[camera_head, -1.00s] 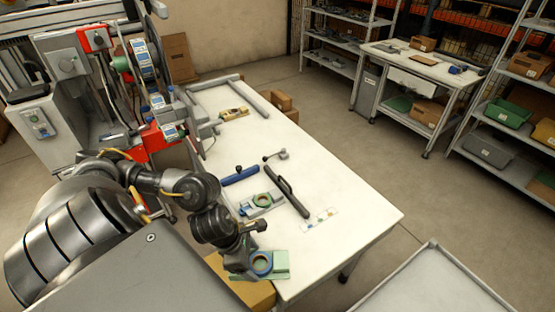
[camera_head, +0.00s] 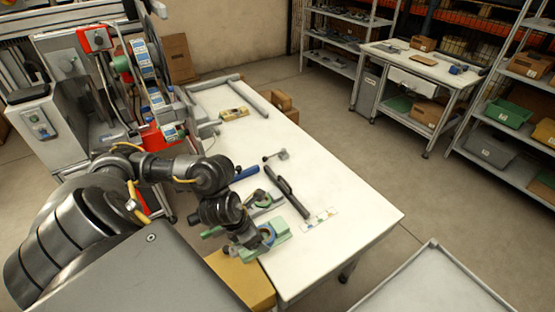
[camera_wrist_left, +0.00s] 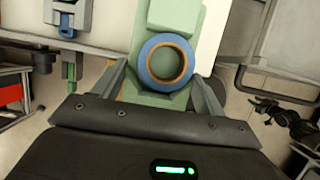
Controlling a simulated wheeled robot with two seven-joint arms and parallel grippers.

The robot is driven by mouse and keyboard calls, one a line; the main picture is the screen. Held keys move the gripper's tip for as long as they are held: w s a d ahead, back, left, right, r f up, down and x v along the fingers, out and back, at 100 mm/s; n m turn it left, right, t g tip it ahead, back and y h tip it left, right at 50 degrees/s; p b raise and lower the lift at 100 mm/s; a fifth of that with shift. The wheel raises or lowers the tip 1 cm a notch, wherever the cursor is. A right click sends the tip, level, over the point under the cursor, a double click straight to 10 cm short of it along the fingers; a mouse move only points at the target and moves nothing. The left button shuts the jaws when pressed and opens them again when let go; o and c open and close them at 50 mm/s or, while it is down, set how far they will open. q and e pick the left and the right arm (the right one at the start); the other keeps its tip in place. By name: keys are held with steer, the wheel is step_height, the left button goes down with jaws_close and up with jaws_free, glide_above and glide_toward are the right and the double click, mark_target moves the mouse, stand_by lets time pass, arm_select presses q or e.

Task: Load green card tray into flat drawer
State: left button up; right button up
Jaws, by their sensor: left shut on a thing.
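The green card tray (camera_head: 280,228) is held by my left gripper (camera_head: 252,240) near the front left edge of the white table. It carries a blue ring-shaped reel (camera_head: 268,236). In the left wrist view the tray (camera_wrist_left: 172,14) reaches away between the two fingers (camera_wrist_left: 160,90), and the blue reel with a tan core (camera_wrist_left: 141,62) lies flat on it. A closed-looking white drawer (camera_head: 413,82) shows under the far bench's top; I cannot tell if it is the flat drawer. My right gripper is not in view.
The white table (camera_head: 350,200) holds a black bar-like tool (camera_head: 287,192), a blue-handled tool (camera_head: 244,173) and a label strip (camera_head: 320,218). A cardboard box (camera_head: 243,280) stands below its front left edge. A grey machine with reels is at left. Floor is free between table and far bench.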

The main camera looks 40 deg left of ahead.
arm_select(q)
steer(key=w+a+f, duration=0.1)
steer(key=w+f, duration=0.2)
steer(key=w, duration=0.1)
steer(key=w+a+f, duration=0.2)
steer(key=w+f, duration=0.1)
steer(key=w, duration=0.1)
steer(key=w+a+f, duration=0.2)
steer(key=w+f, duration=0.1)
steer(key=w, duration=0.1)
steer(key=shift+w, duration=0.15)
steer(key=shift+s+a+p+x, duration=0.15)
steer(key=shift+p+x, duration=0.3)
steer(key=shift+x, duration=0.3)
steer(key=shift+s+a+p+x, duration=0.1)
steer(key=shift+p+x, duration=0.3)
steer(key=shift+x, duration=0.35)
steer(key=shift+f, duration=0.35)
steer(key=shift+f+b, duration=0.25)
steer(key=shift+b, duration=0.05)
steer(key=o, duration=1.1)
steer(key=shift+c, duration=0.2)
steer(key=shift+r, duration=0.1)
